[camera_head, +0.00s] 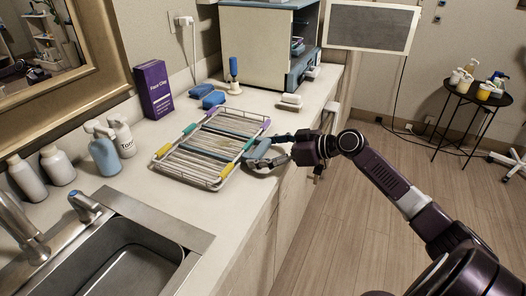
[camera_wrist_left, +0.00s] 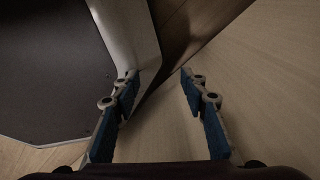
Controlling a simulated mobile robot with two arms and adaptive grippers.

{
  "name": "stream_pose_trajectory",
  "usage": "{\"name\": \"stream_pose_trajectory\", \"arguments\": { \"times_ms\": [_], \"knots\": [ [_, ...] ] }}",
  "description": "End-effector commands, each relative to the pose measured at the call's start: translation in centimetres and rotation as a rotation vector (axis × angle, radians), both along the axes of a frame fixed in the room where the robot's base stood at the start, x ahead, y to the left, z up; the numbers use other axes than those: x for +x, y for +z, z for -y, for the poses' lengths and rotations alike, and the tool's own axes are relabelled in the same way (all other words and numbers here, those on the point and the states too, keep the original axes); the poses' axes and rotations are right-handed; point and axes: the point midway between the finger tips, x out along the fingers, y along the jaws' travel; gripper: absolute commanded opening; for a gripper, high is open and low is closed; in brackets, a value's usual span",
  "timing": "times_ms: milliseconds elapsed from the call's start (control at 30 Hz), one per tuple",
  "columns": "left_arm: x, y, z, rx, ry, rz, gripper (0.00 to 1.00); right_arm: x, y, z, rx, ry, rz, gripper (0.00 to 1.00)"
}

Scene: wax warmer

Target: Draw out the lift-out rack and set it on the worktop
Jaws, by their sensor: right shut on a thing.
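The lift-out rack (camera_head: 164,150) is a wire tray with yellow, purple and green clips on its rim and pale slats or strips inside. In the head view it lies on the worktop (camera_head: 185,222), and looks flat; I cannot tell whether every side touches. My right gripper (camera_head: 262,151) is at the rack's right side, by the green clip, and is shut on the rack's edge. Its fingers hide that part of the rim. My left gripper (camera_wrist_left: 157,88) shows only in the left wrist view. Its blue-padded fingers are apart with nothing between them.
A cream and blue cabinet (camera_head: 262,45) stands at the back of the worktop. A sink (camera_head: 125,250) is at the front left. Bare worktop lies between sink and rack.

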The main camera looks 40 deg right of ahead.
Motion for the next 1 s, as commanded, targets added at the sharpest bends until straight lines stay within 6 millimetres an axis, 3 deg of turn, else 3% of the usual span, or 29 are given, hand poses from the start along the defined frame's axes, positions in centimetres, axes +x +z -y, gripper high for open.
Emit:
{"name": "stream_pose_trajectory", "arguments": {
  "times_ms": [667,700,833,1000],
  "knots": [
    [-0.13,-0.87,0.85,-0.01,-0.002,-0.001,0.4,0.06,-0.73,0.01,0.001,-0.001,0.004,0.21],
    [-0.14,-0.79,0.86,-0.01,-0.002,0.0,0.4,0.06,-0.66,0.01,0.0,-0.001,0.003,0.84],
    [-0.12,-0.79,0.79,-0.009,-0.001,0.0,0.4,0.04,-0.72,0.0,0.001,-0.001,0.002,0.98],
    [-0.09,-0.79,0.71,-0.008,0.0,0.0,0.4,0.01,-0.77,0.0,0.001,0.0,0.001,1.0]
  ]
}}
